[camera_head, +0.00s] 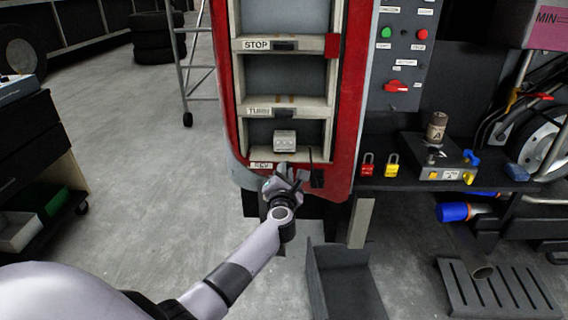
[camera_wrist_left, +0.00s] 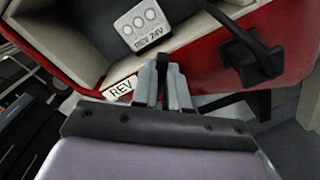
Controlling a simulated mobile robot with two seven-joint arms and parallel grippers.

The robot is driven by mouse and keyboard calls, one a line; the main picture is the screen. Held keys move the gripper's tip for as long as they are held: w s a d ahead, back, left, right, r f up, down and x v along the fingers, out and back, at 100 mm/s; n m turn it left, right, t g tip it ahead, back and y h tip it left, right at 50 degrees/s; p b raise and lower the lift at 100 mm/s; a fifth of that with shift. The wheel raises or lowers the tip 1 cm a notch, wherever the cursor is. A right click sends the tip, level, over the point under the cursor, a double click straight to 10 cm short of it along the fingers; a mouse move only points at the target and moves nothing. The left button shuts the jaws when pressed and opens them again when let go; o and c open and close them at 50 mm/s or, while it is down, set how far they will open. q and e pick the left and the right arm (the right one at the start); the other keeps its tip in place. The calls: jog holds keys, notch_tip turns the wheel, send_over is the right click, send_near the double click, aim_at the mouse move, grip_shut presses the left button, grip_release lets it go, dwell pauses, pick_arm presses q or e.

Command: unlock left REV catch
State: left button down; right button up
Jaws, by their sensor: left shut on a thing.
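The REV compartment is the lowest bay of the red-framed light cluster, with a REV label (camera_head: 262,165) on its lower edge; the label also shows in the wrist view (camera_wrist_left: 121,90). My left gripper (camera_head: 286,174) is at that edge, just right of the label. In the left wrist view its fingers (camera_wrist_left: 162,84) are shut on the small dark left REV catch (camera_wrist_left: 162,64), mostly hidden between them. A second black catch with a lever (camera_wrist_left: 252,62) sits to the right, also seen in the head view (camera_head: 317,178). My right gripper is not in view.
A pale REV 24V unit (camera_head: 284,140) sits inside the bay. A bench to the right holds a red padlock (camera_head: 368,165), a yellow padlock (camera_head: 392,166) and a grey box (camera_head: 436,158). An open grey channel (camera_head: 345,282) stands below.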

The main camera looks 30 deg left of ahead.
pick_arm(q)
jog(key=m+p, duration=0.2)
jog(key=m, duration=0.2)
jog(key=m+p, duration=0.2)
jog(key=m, duration=0.3)
jog(key=shift+d+f+m+p, duration=0.1)
jog(key=shift+f+m+p, duration=0.1)
jog(key=shift+m+p, duration=0.15)
dwell(0.4)
jog(key=c, duration=1.1)
grip_release()
jog(key=shift+c, duration=0.2)
